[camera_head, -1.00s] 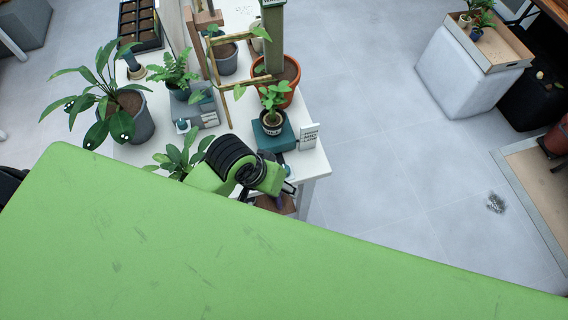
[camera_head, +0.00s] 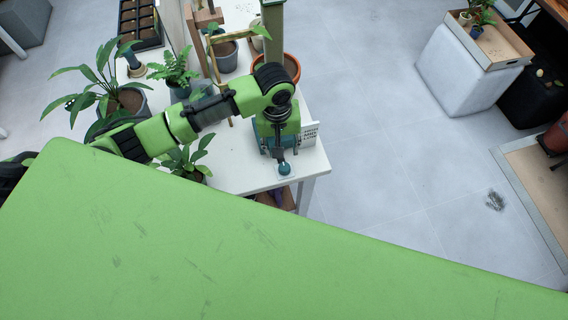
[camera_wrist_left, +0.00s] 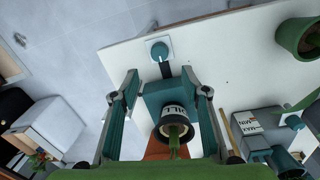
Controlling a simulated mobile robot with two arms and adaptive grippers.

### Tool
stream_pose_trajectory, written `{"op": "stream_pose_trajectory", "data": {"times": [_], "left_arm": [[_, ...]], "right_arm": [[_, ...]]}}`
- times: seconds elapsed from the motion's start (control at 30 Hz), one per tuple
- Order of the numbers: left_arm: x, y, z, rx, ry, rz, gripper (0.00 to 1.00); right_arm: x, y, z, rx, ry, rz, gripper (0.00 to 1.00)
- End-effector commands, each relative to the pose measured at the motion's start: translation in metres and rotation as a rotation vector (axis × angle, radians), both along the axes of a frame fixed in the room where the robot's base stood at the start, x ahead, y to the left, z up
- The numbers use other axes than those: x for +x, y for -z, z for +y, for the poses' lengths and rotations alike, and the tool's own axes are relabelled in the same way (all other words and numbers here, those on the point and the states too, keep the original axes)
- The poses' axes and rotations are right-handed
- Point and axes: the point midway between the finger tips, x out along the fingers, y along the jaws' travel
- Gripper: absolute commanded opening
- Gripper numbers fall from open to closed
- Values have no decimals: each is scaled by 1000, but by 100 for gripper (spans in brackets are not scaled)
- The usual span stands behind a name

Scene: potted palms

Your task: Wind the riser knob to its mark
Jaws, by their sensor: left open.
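The riser is a teal block near the front right corner of the white table; it shows in the left wrist view (camera_wrist_left: 157,92). Its round teal knob (camera_head: 284,169) sits on a pale plate in front of it, and also shows in the left wrist view (camera_wrist_left: 159,50). A small plant in a pot labelled FILL (camera_wrist_left: 174,118) stands on the riser. My left gripper (camera_head: 281,151) is open above the riser, pointing down. In the wrist view its fingers (camera_wrist_left: 160,73) straddle the riser, with the knob just beyond the tips, untouched. I cannot make out the mark.
A white printed card (camera_head: 310,133) stands right of the riser. A terracotta pot (camera_head: 291,66) is behind, and leafy plants (camera_head: 183,160) stand to the left. A block with MAX and MIN lettering (camera_wrist_left: 246,122) is nearby.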

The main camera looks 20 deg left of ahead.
Motion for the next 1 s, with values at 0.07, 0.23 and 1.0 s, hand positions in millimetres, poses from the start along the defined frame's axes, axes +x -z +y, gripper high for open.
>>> {"op": "stream_pose_trajectory", "data": {"times": [0.07,0.23,1.0], "left_arm": [[-1,15,0,2,-3,5,42],[0,53,-2,2,-1,4,42],[2,113,-6,0,2,-1,42]], "right_arm": [[0,-6,0,0,0,0,66],[0,-12,0,0,0,0,66],[0,-20,2,3,0,0,66]]}}
